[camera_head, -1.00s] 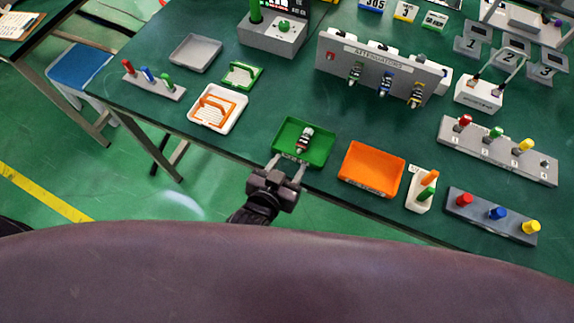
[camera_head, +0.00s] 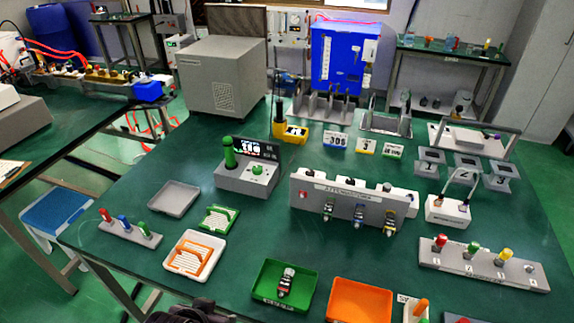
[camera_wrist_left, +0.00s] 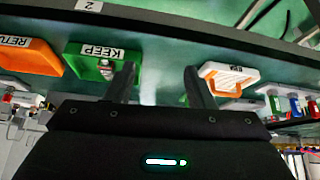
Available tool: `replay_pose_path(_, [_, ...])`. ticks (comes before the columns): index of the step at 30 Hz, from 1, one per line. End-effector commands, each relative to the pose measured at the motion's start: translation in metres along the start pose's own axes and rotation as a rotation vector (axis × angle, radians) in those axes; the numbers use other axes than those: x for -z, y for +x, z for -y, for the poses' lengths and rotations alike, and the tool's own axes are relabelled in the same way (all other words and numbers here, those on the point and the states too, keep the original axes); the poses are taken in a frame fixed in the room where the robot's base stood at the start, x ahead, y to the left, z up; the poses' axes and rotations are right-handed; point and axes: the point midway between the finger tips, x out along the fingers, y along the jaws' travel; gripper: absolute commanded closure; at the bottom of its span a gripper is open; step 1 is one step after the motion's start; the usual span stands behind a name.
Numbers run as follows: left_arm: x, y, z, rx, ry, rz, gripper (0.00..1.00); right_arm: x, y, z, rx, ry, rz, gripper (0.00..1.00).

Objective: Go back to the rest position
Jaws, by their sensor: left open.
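My left gripper is open and empty in the left wrist view (camera_wrist_left: 160,82), its two dark fingers spread apart. In the head view only a dark part of my left arm shows at the bottom edge, left of the green tray (camera_head: 285,297). The green tray holds a small black, silver and red part (camera_head: 287,280). In the wrist view the green tray (camera_wrist_left: 84,65) carries a label reading "KEEP" and is partly behind a finger. My right gripper is in neither view.
An orange tray (camera_head: 360,301) sits right of the green tray. A white tray with an orange frame (camera_head: 195,255) is to the left. The attenuator rack (camera_head: 348,206) stands behind. The green table (camera_head: 140,268) has bare patches between things.

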Motion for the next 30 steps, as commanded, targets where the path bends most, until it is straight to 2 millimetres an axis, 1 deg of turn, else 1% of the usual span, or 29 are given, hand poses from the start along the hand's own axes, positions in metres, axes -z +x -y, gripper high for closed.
replay_pose_path(3, [-0.008,-0.017,0.014,0.022,-0.009,0.081,0.51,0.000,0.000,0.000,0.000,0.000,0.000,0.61])
replay_pose_path(11, [-0.027,-0.053,0.038,0.072,-0.029,0.242,0.51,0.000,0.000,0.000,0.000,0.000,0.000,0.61])
replay_pose_path(12, [-0.032,-0.037,0.037,0.068,-0.027,0.249,0.51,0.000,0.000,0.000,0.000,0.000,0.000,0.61])
replay_pose_path(17, [-0.045,0.004,0.038,0.064,-0.026,0.262,0.51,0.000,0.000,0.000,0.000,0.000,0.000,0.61])
replay_pose_path(23, [-0.073,0.060,0.039,0.059,-0.024,0.283,0.51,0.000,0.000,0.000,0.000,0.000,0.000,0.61])
replay_pose_path(26, [-0.095,0.094,0.039,0.056,-0.022,0.299,0.51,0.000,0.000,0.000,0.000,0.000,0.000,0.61])
replay_pose_path(29, [-0.127,0.135,0.038,0.052,-0.020,0.318,0.51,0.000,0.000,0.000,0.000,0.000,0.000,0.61])
replay_pose_path(30, [-0.144,0.152,0.038,0.051,-0.019,0.327,0.51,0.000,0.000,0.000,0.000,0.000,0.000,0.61])
